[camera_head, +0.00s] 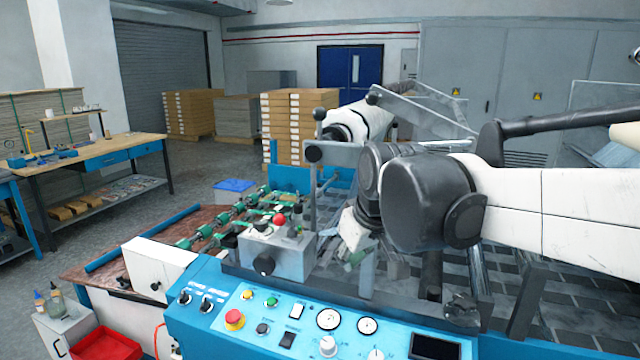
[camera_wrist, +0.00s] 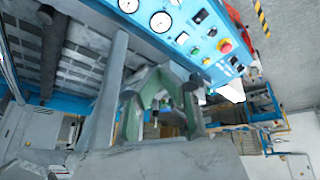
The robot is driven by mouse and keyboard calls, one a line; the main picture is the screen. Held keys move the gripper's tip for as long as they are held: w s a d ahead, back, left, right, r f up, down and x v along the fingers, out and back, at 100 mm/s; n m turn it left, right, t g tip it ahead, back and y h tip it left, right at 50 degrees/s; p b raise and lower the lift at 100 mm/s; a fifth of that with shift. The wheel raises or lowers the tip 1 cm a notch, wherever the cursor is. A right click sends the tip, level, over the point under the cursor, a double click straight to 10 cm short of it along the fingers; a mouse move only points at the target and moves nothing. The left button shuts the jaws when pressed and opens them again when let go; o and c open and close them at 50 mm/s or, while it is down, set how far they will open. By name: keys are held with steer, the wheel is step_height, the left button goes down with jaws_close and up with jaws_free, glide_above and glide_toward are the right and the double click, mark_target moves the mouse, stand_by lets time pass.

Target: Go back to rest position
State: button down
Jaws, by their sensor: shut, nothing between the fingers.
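My gripper (camera_wrist: 170,92) shows in the wrist view, its greenish fingers shut with nothing held. In the head view my arm's dark wrist joint hangs over the laminating machine and mostly hides the gripper. The blue control panel (camera_head: 290,318) of the machine is in front, with gauges, knobs and a red button. It also shows in the wrist view (camera_wrist: 172,42), beyond the fingers, tilted in the picture.
A grey control box (camera_head: 275,257) with a red knob stands left of my wrist. Grey posts (camera_head: 527,300) and a slatted bed lie under my arm. A workbench (camera_head: 95,150) stands far left, stacked boxes (camera_head: 290,120) behind. Open floor lies between them.

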steer(key=s+d+f+m+t+h, duration=0.1)
steer(key=s+d+f+m, duration=0.2)
steer(key=s+d, duration=0.4)
steer(key=s+d+f+m+t+h+b, duration=0.1)
steer(key=s+d+f+m, duration=0.2)
steer(key=s+d+f, duration=0.3)
steer(key=s+d, duration=0.1)
steer(key=s, duration=0.4)
steer(key=shift+d+f, duration=0.1)
